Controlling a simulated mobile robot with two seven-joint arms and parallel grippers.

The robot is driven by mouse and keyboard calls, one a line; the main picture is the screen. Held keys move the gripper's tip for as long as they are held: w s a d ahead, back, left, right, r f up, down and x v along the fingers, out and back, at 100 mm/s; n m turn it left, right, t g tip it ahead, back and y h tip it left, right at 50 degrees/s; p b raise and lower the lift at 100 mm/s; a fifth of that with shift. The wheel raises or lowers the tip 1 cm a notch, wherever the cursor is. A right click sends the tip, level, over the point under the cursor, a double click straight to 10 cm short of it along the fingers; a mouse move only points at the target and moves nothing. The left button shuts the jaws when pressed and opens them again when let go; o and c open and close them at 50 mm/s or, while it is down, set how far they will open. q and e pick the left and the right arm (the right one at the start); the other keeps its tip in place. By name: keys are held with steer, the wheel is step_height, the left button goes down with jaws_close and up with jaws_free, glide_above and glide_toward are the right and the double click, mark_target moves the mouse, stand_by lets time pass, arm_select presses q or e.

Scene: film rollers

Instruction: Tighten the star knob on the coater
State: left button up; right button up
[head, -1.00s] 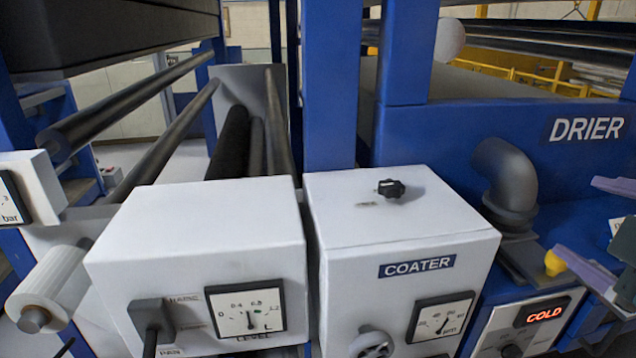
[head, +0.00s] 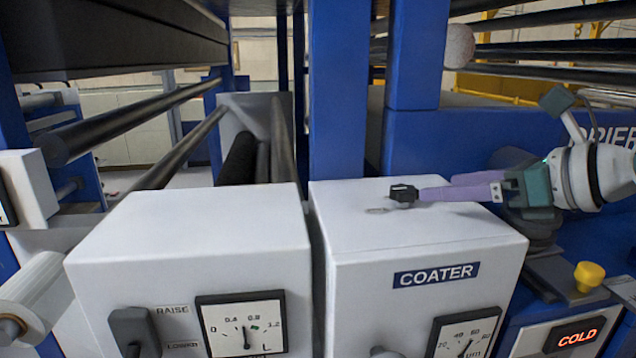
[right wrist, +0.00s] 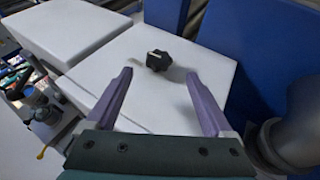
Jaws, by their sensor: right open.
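The black star knob (head: 403,195) stands on the white top of the coater box (head: 365,222), which carries a COATER label. It also shows in the right wrist view (right wrist: 158,61), with a pale mark on its top. My right gripper (head: 424,192) comes in from the right, low over the box top, with its purple fingers pointing at the knob. In the right wrist view the fingers (right wrist: 158,76) are spread apart with nothing between them. The knob is just ahead of the fingertips, about centred between them. I cannot see my left gripper.
A white box (head: 190,235) with a LEVEL-type gauge stands left of the coater across a narrow gap. A blue post (head: 337,90) rises behind. A dark pipe elbow (right wrist: 295,140) and a yellow knob (head: 589,275) are on the right. Air above the coater top is clear.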

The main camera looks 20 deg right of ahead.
mark_target(408, 190)
steer(key=x, duration=0.6)
steer(key=shift+w+a+f, duration=0.1)
steer(key=shift+w+a, duration=0.05)
steer(key=shift+w, duration=0.05)
